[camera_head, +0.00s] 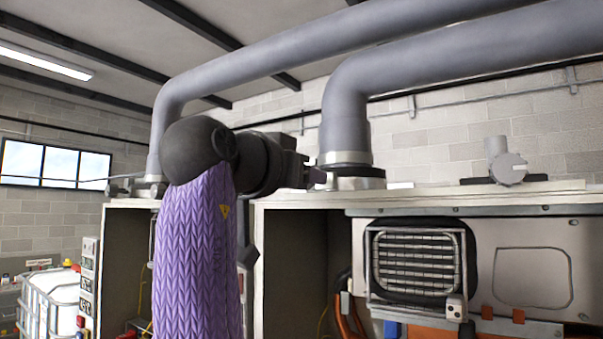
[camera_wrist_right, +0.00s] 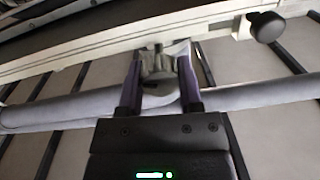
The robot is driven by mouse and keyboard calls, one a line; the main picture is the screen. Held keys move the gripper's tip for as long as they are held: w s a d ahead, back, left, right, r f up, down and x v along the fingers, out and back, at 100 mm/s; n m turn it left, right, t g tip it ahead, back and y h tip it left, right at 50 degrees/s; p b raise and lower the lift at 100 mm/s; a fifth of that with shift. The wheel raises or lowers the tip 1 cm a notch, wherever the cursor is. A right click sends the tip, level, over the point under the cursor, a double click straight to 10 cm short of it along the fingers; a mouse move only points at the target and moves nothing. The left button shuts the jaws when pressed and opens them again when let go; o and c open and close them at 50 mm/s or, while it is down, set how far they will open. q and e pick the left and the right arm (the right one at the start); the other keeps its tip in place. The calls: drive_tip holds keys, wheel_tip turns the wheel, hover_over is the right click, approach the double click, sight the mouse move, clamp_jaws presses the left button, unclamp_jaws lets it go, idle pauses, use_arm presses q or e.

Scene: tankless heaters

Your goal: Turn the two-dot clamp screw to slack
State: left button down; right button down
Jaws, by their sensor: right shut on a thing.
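My right gripper (camera_head: 318,176) reaches the metal clamp collar (camera_head: 350,172) at the foot of the middle grey pipe, on top of the cabinet. In the right wrist view its two purple fingers (camera_wrist_right: 158,68) are shut on a small grey screw head (camera_wrist_right: 158,80), with pale pipe behind it. I cannot make out dot marks on this screw; the gripper and wrist hide most of it in the head view. A similar clamp (camera_head: 150,182) sits at the foot of the left pipe. My left gripper does not show.
The cabinet top (camera_head: 420,192) is a narrow ledge. A grey stub with a round cap (camera_head: 509,168) stands on it at right. A heater grille (camera_head: 415,262) is below, with a small dotted white block (camera_head: 455,308). A dark round knob (camera_wrist_right: 266,27) shows in the wrist view.

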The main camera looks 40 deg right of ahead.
drive_tip(key=n, duration=0.4)
drive_tip(key=shift+n+p, duration=0.4)
idle(0.4)
drive_tip(key=shift+c, duration=1.3)
unclamp_jaws()
drive_tip(key=b+v, duration=0.2)
drive_tip(key=v, duration=0.7)
drive_tip(key=shift+a+r+b, duration=0.2)
drive_tip(key=shift+a+b, duration=0.1)
drive_tip(key=shift+a, duration=0.1)
drive_tip(key=shift+s, duration=0.1)
